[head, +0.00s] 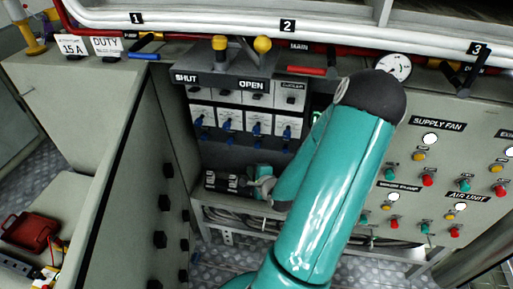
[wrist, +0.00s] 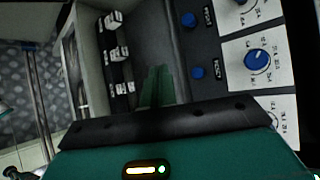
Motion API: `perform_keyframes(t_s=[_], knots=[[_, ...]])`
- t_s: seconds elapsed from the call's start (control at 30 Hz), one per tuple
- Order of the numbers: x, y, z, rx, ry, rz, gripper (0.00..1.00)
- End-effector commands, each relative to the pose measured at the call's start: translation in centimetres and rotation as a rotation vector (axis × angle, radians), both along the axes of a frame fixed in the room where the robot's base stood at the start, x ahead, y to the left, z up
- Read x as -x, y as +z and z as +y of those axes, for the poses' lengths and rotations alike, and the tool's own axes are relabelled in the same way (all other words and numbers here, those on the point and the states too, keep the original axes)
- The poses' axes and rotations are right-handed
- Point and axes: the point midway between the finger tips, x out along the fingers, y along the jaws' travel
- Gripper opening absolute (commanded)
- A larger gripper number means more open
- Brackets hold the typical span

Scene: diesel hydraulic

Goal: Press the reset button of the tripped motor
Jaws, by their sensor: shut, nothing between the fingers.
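The motor panel (head: 243,118) stands in the recess at the middle of the head view, with white dial plates in a row and small blue parts below them. In the wrist view I see round blue buttons, one at the top (wrist: 188,19) and one lower (wrist: 197,72), with labels beside them that look like RESET. A blue dial (wrist: 256,60) sits on a white plate to their right. My gripper (wrist: 157,80) is shut and empty, left of the lower blue button; I see no contact. In the head view my gripper (head: 258,184) is low before the recess. Which motor is tripped, I cannot tell.
Black-and-white switch blocks (head: 222,181) stand on the ledge below the panel, left of my gripper. Levers with yellow knobs (head: 262,45) jut out above. A supply fan panel (head: 437,150) is at the right. A grey cabinet (head: 145,190) bounds the left side.

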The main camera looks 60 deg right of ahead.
Motion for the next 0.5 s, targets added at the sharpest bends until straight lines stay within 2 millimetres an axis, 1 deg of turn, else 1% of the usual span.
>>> perform_keyframes(t_s=[0.27, 0.37, 0.5], knots=[[-0.1, 0.0, -0.2, 0.002, 0.001, 0.004, 0.00], [-0.4, 0.0, -0.9, 0.004, 0.002, 0.003, 0.00], [-1.0, 0.0, -2.3, 0.004, 0.002, 0.003, 0.00]])
